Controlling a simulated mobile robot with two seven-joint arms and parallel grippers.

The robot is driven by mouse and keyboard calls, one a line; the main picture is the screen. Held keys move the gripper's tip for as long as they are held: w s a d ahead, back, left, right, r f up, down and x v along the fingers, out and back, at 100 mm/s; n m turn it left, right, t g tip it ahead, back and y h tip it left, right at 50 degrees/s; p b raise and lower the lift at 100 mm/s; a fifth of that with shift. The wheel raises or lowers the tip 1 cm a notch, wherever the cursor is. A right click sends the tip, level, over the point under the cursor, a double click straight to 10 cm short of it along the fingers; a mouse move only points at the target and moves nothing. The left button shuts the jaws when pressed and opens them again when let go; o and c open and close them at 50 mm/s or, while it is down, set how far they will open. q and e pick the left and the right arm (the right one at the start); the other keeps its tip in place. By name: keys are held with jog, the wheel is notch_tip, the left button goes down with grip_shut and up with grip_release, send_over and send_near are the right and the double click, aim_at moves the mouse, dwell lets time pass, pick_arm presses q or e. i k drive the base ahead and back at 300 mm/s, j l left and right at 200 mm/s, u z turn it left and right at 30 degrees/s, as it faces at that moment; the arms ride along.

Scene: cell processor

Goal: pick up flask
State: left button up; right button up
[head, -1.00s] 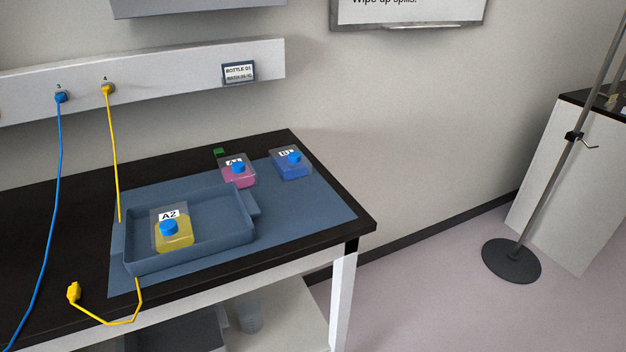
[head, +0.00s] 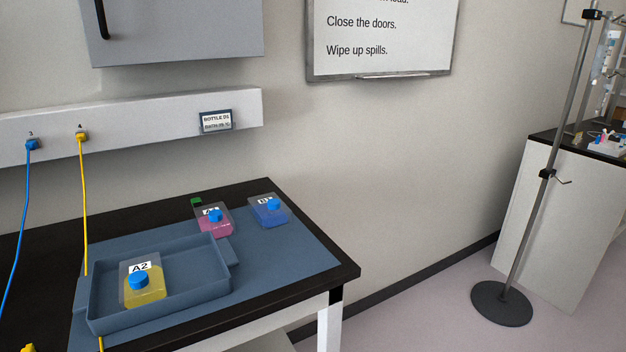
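Three flasks with blue caps are on the bench in the head view. The A2 flask (head: 146,291), with yellow liquid, lies inside the blue-grey tray (head: 190,308). A flask with pink liquid (head: 214,227) sits on the mat behind the tray; its label is partly hidden by its cap. A flask with blue liquid (head: 269,217) sits to its right, its label also partly covered. Neither of my grippers is in view.
The blue-grey mat (head: 298,256) lies on a black bench top (head: 345,273), with free mat to the right of the tray. Blue (head: 19,215) and yellow (head: 84,205) cables hang at the left. A pole stand (head: 502,304) stands on the floor at right.

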aim_at(269, 211)
jog(key=i+l, duration=0.2)
jog(key=l, duration=0.15)
jog(key=i+l+u, duration=0.15)
jog(key=l, duration=0.2)
jog(key=i+l, duration=0.25)
jog(key=i+l+u, duration=0.1)
jog(key=l, duration=0.35)
jog(key=i+l+u, duration=0.1)
jog(key=i+l, duration=0.15)
jog(key=l, duration=0.15)
